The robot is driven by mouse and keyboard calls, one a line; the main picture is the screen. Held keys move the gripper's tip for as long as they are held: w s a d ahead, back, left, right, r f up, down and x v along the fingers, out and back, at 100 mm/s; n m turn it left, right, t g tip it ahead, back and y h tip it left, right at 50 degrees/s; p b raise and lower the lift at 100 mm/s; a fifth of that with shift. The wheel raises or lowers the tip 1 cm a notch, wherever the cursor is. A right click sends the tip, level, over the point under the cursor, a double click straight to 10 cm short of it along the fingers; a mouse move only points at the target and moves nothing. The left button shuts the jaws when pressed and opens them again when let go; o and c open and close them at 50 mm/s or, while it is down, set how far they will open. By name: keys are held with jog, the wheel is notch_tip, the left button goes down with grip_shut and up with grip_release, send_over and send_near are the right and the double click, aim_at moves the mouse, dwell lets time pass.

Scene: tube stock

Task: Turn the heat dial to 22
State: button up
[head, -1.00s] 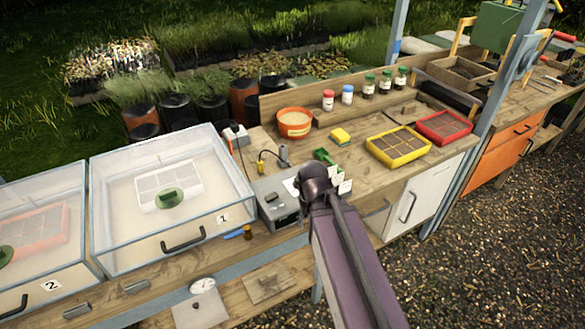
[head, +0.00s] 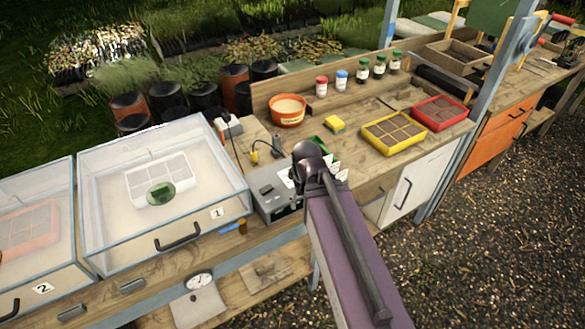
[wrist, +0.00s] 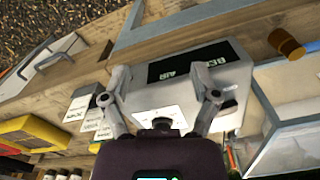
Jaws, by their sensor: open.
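A grey control box (head: 268,188) stands on the bench in the head view, right of propagator 1, partly hidden by my arm. In the wrist view the box (wrist: 226,78) fills the middle, with a black display (wrist: 187,67) whose characters appear upside down and a white label below it. My gripper (wrist: 159,73) is open and empty, its fingers spread over the box; contact cannot be told. In the head view the gripper is hidden behind my arm. A round white-faced gauge (head: 199,281) is below the bench front.
Propagator 1 (head: 160,240) with a clear cover stands left of the box. A brown-handled tool (head: 242,227) lies at the bench edge, its handle also in the wrist view (wrist: 285,42). White labels (wrist: 82,103) are beside the box. Yellow tray (head: 372,137) and red tray (head: 420,121) stand right.

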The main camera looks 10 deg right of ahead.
jog(key=w+r+n+p, duration=0.2)
jog(key=w+r+p, duration=1)
jog(key=w, duration=0.3)
jog(key=shift+w+d+r, duration=0.15)
jog(key=shift+w+r, duration=0.1)
jog(key=shift+w, duration=0.05)
jog(key=shift+f, duration=0.25)
notch_tip(320, 180, down, 13)
jog(key=b, duration=1.3)
jog(key=shift+f+b, duration=0.15)
jog(key=shift+b, duration=0.2)
grip_shut()
